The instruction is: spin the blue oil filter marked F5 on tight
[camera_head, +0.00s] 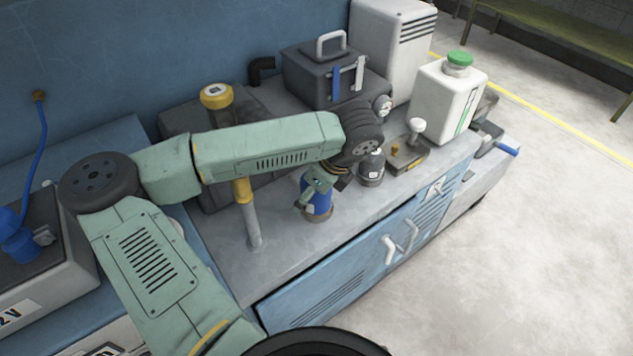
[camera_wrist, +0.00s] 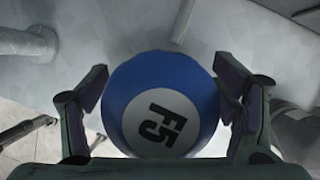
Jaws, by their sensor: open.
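The blue oil filter (camera_wrist: 160,104) fills the middle of the wrist view, with a white end face marked F5. In the head view the blue filter (camera_head: 319,205) stands upright on the grey bench top, partly hidden by my gripper. My gripper (camera_wrist: 159,100) is open, with one finger on each side of the filter. A narrow gap shows at the left finger; the right finger is very close to the filter, and I cannot tell whether it touches. The gripper also shows in the head view (camera_head: 316,189), just above the filter.
A yellow-banded post (camera_head: 250,220) stands left of the filter. A dark filter (camera_head: 371,168) stands close to its right, with a small lever unit (camera_head: 408,155) beyond. A white jug with a green cap (camera_head: 447,100) and a dark toolbox (camera_head: 325,75) stand behind. The bench front (camera_head: 290,255) is clear.

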